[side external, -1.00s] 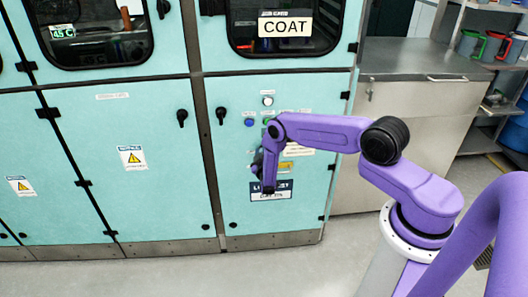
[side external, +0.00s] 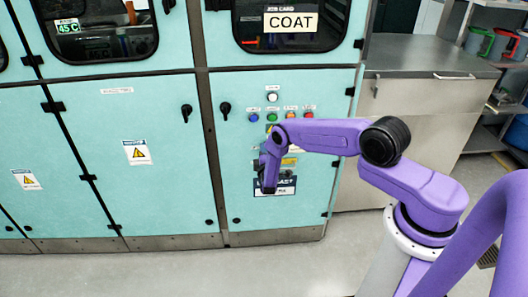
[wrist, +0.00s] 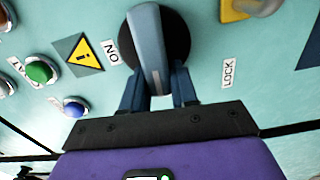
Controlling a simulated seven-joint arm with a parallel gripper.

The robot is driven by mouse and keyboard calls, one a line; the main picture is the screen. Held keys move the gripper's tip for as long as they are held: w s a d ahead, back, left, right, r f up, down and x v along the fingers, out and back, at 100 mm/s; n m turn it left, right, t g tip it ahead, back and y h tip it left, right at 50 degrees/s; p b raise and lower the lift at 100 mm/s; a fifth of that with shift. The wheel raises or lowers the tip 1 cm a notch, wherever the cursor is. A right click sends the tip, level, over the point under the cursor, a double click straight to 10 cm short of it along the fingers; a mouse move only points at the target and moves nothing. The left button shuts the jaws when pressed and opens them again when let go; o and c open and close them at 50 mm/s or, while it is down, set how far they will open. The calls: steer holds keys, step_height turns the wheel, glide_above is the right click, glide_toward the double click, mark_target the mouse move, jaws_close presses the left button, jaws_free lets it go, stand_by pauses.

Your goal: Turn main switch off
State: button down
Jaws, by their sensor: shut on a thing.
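The main switch (wrist: 150,40) is a round black rotary knob with a raised blue-grey handle on the teal cabinet front. In the wrist view its handle runs nearly upright, tilted slightly left at the top. My gripper (wrist: 158,92) is shut on the handle, with one dark finger on each side near its lower end. An ON label (wrist: 111,53) is left of the knob and a LOCK label (wrist: 228,73) is to its right. In the side view my gripper (side external: 262,165) is at the panel below the buttons, and my wrist hides most of the switch.
A green button (wrist: 40,70), a blue button (wrist: 75,107) and a yellow warning sign (wrist: 78,53) are left of the switch. A yellow part (wrist: 250,8) is at upper right. In the side view a metal bench (side external: 415,95) stands right of the cabinet (side external: 230,200).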

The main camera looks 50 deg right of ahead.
steer(key=shift+f+n, duration=0.15)
steer(key=shift+n, duration=0.25)
steer(key=c, duration=1)
jaws_free()
steer(key=shift+o, duration=0.2)
steer(key=v, duration=1.7)
steer(key=shift+s+a, duration=0.2)
